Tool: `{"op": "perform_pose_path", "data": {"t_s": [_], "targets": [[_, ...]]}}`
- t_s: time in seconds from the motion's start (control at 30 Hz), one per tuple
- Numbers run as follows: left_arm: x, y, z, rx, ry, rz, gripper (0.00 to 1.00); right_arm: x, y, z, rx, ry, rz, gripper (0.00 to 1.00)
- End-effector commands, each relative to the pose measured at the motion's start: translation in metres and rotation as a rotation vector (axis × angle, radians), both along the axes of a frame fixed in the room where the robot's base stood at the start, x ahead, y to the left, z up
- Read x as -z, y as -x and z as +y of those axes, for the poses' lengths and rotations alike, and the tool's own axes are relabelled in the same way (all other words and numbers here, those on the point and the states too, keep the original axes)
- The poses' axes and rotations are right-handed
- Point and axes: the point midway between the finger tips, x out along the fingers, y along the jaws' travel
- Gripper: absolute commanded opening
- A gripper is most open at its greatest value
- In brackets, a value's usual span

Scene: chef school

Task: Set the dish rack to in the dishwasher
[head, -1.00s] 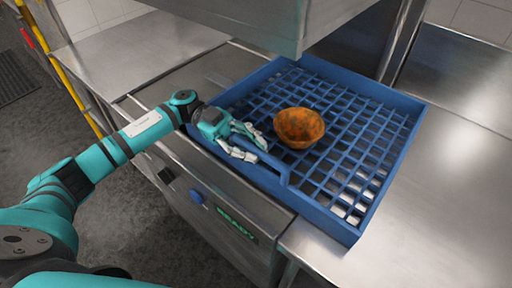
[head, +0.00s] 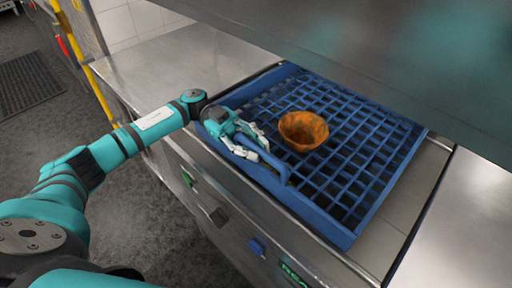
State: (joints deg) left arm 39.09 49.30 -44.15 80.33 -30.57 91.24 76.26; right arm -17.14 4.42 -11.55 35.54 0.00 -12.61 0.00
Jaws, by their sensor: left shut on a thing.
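The blue dish rack (head: 345,232) is a square grid tray lying flat on the steel dishwasher's deck (head: 388,238), with its far right part under the raised hood (head: 390,62). An orange-brown bowl (head: 303,131) sits in the rack, left of its middle. My left gripper (head: 262,150) is at the rack's near left side and is shut on the rim by the handle opening. The fingers reach over the rim beside the bowl, apart from it. My right gripper does not show.
A steel counter (head: 155,62) lies free at the left and another (head: 485,220) at the right. The hood hangs low over the rack's back. A blue button (head: 257,246) and green display (head: 292,274) are on the dishwasher's front. A yellow pipe (head: 88,78) stands far left.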

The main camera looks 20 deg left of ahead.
Motion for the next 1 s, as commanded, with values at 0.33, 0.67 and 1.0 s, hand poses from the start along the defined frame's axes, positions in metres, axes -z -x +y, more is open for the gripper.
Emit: {"op": "perform_pose_path", "data": {"t_s": [0.33, 0.67, 1.0], "targets": [[-0.0032, -0.0019, 0.0009, -0.004, 0.007, -0.003, 0.00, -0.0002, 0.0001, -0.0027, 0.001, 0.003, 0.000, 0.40], [-0.0034, -0.0020, 0.0008, -0.004, 0.007, -0.003, 0.36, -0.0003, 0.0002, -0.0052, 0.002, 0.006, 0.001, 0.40], [-0.0012, -0.0011, 0.0010, -0.002, 0.003, -0.001, 0.40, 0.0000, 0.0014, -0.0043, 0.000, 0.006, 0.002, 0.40]]}}
